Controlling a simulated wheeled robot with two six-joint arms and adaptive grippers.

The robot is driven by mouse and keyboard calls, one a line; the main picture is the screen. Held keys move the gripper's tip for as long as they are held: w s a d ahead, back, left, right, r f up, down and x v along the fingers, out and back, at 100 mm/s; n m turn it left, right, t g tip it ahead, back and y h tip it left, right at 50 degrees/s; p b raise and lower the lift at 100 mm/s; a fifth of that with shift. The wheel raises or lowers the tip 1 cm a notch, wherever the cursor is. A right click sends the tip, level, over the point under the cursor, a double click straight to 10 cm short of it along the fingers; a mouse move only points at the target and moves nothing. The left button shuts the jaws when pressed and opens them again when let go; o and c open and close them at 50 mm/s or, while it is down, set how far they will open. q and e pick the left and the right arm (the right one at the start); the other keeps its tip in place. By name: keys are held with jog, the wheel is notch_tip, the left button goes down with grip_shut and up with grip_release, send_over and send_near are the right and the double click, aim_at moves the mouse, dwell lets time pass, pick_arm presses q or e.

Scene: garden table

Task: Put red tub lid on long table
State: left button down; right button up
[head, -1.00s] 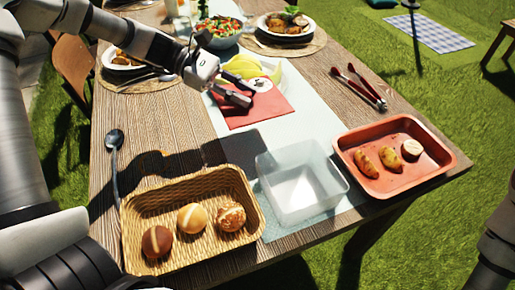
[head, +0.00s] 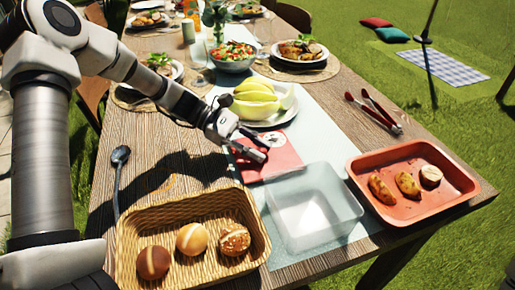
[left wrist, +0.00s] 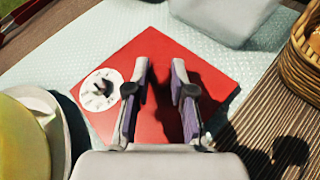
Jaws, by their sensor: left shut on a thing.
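The red tub lid (head: 283,158) is a flat red square with a round white dial on it. It is low over the pale runner of the long table (head: 150,160), behind the clear tub; I cannot tell whether it touches the cloth. My left gripper (head: 262,148) is over the lid and shut on it. In the left wrist view the fingers (left wrist: 160,105) stand a little apart over the middle of the red lid (left wrist: 205,75), beside the dial. The exact grip point is hidden. My right gripper is not in view.
The clear tub (head: 312,235) stands just in front of the lid. A bread basket (head: 130,228) is at front left and a red tray (head: 420,205) at right. A plate of yellow fruit (head: 290,113) is behind. Tongs (head: 375,112) lie at back right. Bare wood lies at left.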

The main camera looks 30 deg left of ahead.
pick_arm(q)
jog(key=shift+f, duration=0.2)
jog(key=c, duration=1)
grip_release()
jog(key=shift+r, duration=0.25)
jog(key=p+v, duration=0.3)
jog(key=v, duration=0.8)
jog(key=shift+a+r, duration=0.15)
jog(key=shift+a, duration=0.35)
